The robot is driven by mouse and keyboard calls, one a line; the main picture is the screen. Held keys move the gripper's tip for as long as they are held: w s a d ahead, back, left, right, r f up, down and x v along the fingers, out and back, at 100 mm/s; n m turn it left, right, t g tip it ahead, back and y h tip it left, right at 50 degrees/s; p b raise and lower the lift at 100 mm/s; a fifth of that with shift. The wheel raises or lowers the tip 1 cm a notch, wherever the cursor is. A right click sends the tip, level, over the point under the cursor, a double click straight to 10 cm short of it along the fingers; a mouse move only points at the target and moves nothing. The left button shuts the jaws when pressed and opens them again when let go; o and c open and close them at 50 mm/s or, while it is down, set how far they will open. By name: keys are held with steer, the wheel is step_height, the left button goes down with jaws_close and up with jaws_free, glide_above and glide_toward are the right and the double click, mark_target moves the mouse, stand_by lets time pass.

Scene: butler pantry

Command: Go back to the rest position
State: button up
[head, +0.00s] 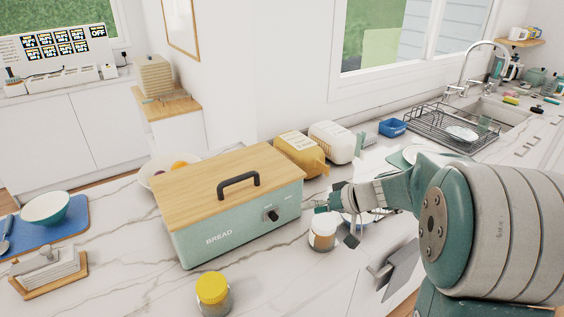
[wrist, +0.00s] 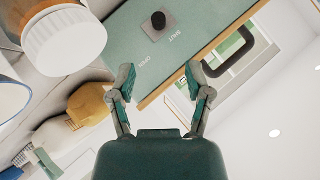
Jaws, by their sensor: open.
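My gripper (head: 335,216) is at the right of the head view, at the end of my arm. It is open, and I see nothing held in it. It also shows in the wrist view (wrist: 160,73), fingers spread apart. The green bread box (head: 236,226) is just left of the gripper, with its wooden lid on and a black handle (head: 239,181) on top.
A white-lidded jar (head: 322,240) stands close below the gripper. A yellow-lidded jar (head: 213,293) is at the front. A bowl (head: 45,208) is on the left. The front counter has some clear room.

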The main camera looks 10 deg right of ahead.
steer(key=s+a+r+g+h, duration=0.1)
steer(key=s+a+r+h, duration=0.15)
steer(key=s, duration=0.35)
steer(key=s+a+r+g+h, duration=0.1)
steer(key=s+a, duration=0.2)
steer(key=s, duration=0.2)
steer(key=s+d+r+m+t+h, duration=0.1)
steer(key=s+h, duration=0.4)
steer(key=s, duration=0.8)
steer(key=shift+s+d+r+h, duration=0.35)
steer(key=shift+d+r, duration=0.2)
stand_by(1.6)
